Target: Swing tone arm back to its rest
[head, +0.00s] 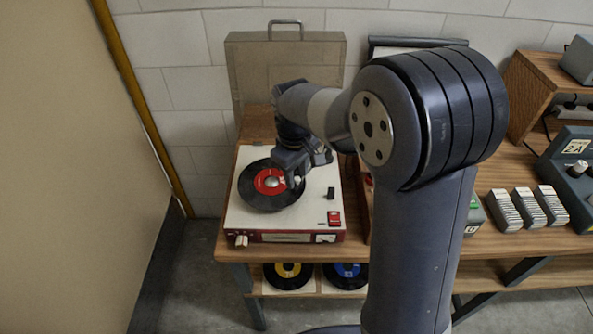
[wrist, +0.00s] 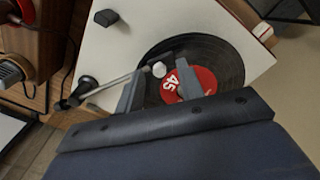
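The record player (head: 242,219) has a white top and red front, and stands at the left end of the wooden table. A black record with a red label (head: 268,181) lies on it; the wrist view shows "45" on the label (wrist: 202,80). The thin silver tone arm (wrist: 110,84) runs from a dark pivot (wrist: 84,88) towards the record's middle. My gripper (head: 302,172) is low over the record's right side. In the wrist view its fingers (wrist: 158,78) stand apart, with the tone arm's end near them. Contact with the tone arm cannot be told.
A small black block (wrist: 106,17) and a red switch (head: 334,218) are on the player's top. A grey case (head: 285,70) stands behind. Several grey ribbed blocks (head: 528,208) are on the table to the right. More records (head: 287,275) lie on the shelf below.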

